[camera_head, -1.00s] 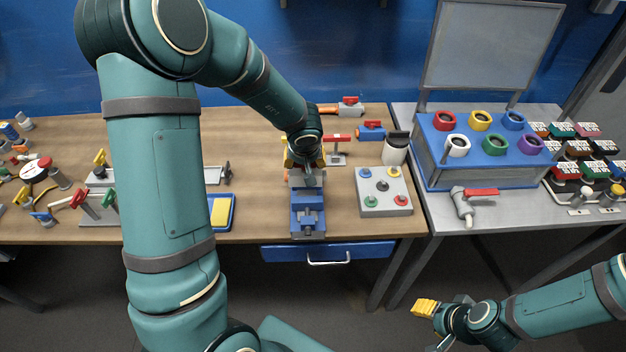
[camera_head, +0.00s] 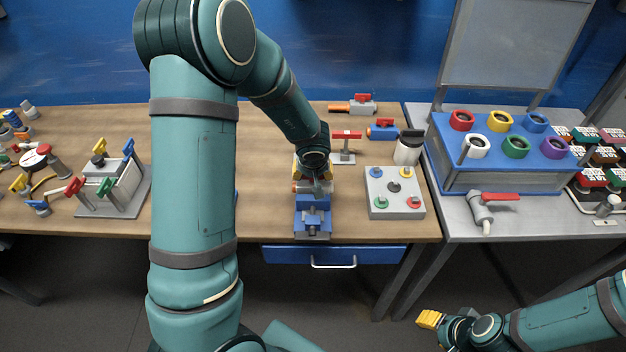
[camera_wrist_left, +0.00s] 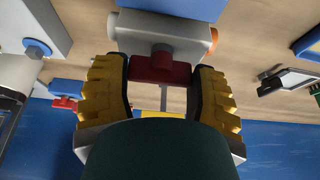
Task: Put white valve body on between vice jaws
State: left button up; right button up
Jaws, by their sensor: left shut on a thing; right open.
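Blue vice parts (camera_wrist_left: 170,5) lie just past the body in the wrist view. The gripper hides most of the valve in the head view, so I cannot tell whether it sits fully between the jaws. My right gripper (camera_head: 430,319) is open and empty, away from the table.
A grey button box (camera_head: 394,194) and a white, dark-topped container (camera_head: 408,150) stand right of the vice. Other red-handled valves lie behind, one blue (camera_head: 382,131). A rack of coloured rings (camera_head: 500,165) is on the right table. My left arm hides table left of the vice.

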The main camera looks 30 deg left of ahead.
pick_arm(q)
jog(key=shift+f, duration=0.6)
jog(key=shift+r, duration=0.15)
pick_arm(e)
jog(key=shift+f, duration=0.4)
pick_arm(q)
jog(key=o, duration=1.3)
jog(key=shift+c, duration=0.2)
